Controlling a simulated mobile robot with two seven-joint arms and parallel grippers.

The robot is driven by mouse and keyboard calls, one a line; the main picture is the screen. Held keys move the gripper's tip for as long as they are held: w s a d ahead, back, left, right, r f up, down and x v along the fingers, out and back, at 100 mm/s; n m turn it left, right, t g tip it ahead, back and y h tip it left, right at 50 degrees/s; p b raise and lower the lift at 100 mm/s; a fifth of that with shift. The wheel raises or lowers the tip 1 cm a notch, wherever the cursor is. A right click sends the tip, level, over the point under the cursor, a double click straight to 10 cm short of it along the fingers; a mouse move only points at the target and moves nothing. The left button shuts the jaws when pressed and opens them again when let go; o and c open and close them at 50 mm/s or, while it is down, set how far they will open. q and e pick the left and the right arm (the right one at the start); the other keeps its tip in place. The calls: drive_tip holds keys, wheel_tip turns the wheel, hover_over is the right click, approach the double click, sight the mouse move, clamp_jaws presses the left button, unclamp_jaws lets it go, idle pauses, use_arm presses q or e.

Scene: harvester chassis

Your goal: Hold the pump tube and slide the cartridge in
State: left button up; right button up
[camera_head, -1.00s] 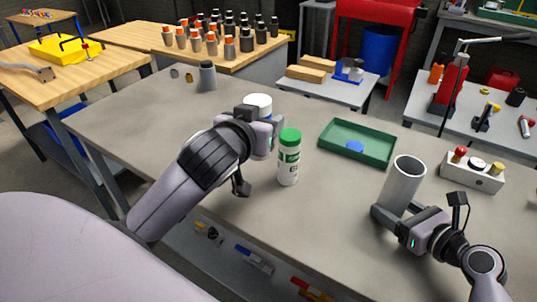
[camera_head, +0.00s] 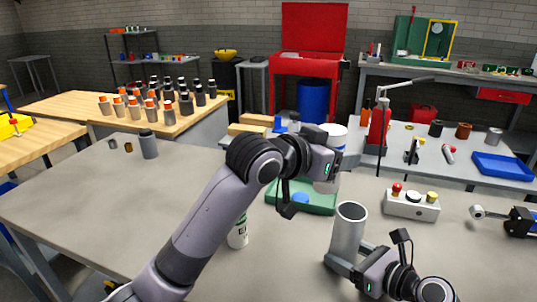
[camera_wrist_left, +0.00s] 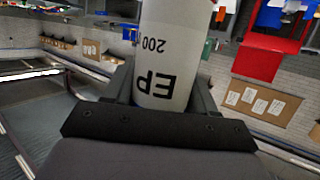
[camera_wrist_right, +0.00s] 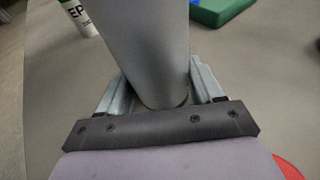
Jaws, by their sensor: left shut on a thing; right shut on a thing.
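The pump tube (camera_head: 347,232) is a grey, open-topped cylinder standing upright on the table. My right gripper (camera_head: 347,260) is shut on its lower part; the right wrist view shows the tube (camera_wrist_right: 145,50) between the jaws. My left gripper (camera_head: 332,165) is shut on a white cartridge (camera_head: 335,135), held raised behind the tube in the picture and apart from it. The left wrist view shows the cartridge (camera_wrist_left: 168,70) with dark lettering between the jaws. The left gripper hides its middle. A second white cartridge (camera_head: 238,234) stands on the table, partly hidden by my left arm.
A green tray (camera_head: 315,210) holding a blue disc (camera_head: 301,198) lies behind the tube. A control box (camera_head: 411,206) with knobs stands to the right. A grey bottle (camera_head: 148,145) stands at the table's far left. The left part of the table is mostly clear.

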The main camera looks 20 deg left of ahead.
use_arm(q)
drive_tip(key=d+f+m+g+h, duration=0.2)
drive_tip(key=d+f, duration=0.1)
drive_tip(key=d, duration=0.3)
drive_tip(key=shift+s+m+h, duration=0.4)
drive_tip(key=shift+s, duration=0.05)
drive_tip(key=shift+f, duration=2.6)
idle(4.3)
